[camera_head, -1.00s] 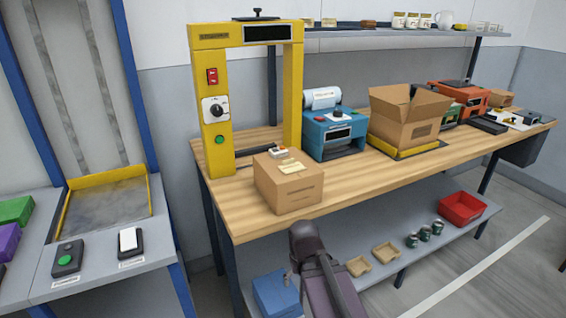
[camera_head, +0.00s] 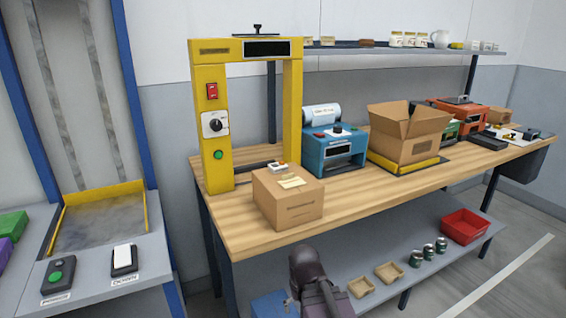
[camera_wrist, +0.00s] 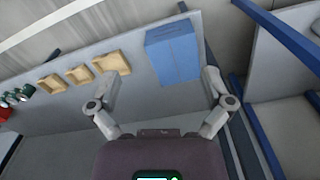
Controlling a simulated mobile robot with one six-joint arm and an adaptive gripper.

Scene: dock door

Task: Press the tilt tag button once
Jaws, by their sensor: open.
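A closed cardboard box (camera_head: 290,207) stands at the front left of the wooden workbench (camera_head: 400,182), just in front of the yellow frame. A small white device with orange-red marks (camera_head: 281,167) sits at its top back edge; it looks like a tag, but I cannot make out a button on it for certain. A pale label (camera_head: 291,182) lies on the box top. My gripper (camera_wrist: 161,68) is open and empty in the wrist view, facing the lower shelf. In the head view my arm is below the bench's front edge, apart from the box.
The yellow frame (camera_head: 211,110) carries a red switch, a dial and a green button (camera_head: 218,155). A blue machine (camera_head: 334,148) and an open carton (camera_head: 408,130) stand to the right. A blue box (camera_wrist: 173,50) and wooden trays (camera_wrist: 78,74) are on the lower shelf.

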